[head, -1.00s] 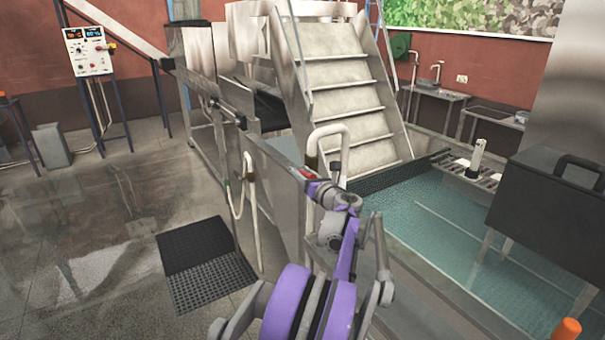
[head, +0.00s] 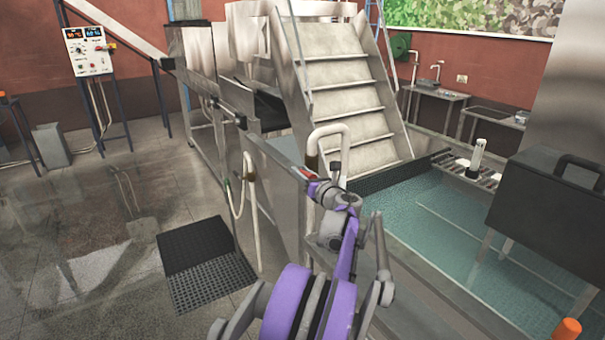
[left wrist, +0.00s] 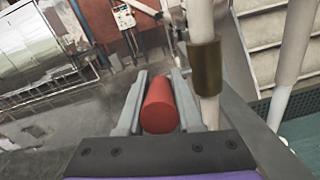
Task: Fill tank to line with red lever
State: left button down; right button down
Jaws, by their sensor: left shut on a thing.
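The red lever is a red cylinder between my left gripper's fingers in the left wrist view (left wrist: 160,106). In the head view only a small red part of it (head: 309,174) shows by the white pipe. My left gripper (head: 316,182) is shut on the lever. Teal water (head: 440,215) shows to the right. I cannot make out the fill line. My right gripper is out of view.
A white bent pipe (head: 331,128) with a brass-coloured fitting stands close beside my gripper. Steel stairs (head: 345,95) rise behind it. A black mat (head: 207,263) lies on the floor to the left. A dark box (head: 550,205) stands at the right.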

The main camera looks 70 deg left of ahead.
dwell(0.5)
pick_arm(q)
jog(key=f+y+b, duration=0.1)
jog(key=b, duration=0.2)
jog(key=shift+d+f+y+b, duration=0.1)
jog(key=shift+f+y+b, duration=0.2)
jog(key=shift+y, duration=0.1)
jog(key=shift+g+y+b, duration=0.3)
jog(key=shift+y+b, duration=0.1)
jog(key=shift+b, duration=0.05)
jog(key=shift+r, duration=0.1)
jog(key=c, duration=0.6)
grip_release()
